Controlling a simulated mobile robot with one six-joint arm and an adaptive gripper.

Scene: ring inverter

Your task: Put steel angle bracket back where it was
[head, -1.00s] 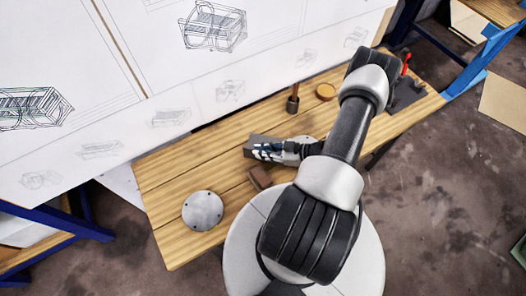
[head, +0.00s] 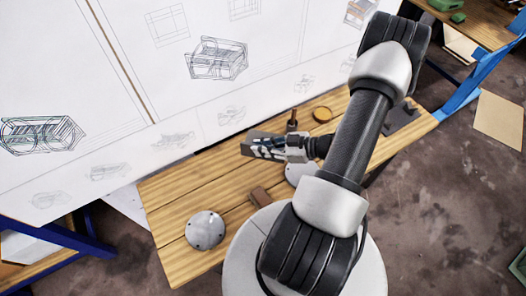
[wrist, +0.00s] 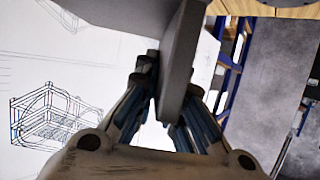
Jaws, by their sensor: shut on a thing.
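The steel angle bracket (head: 258,142) is a grey, plate-like piece in my gripper (head: 268,150), over the wooden bench in the head view. In the wrist view the bracket (wrist: 184,62) stands edge-on between the two fingers of my gripper (wrist: 168,95). The gripper is shut on it. The fingers and arm hide part of the bracket in the head view. Daylight-bright background shows below the bracket between the fingers. I cannot tell its exact height above the bench.
A white drawing board (head: 120,90) stands behind.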

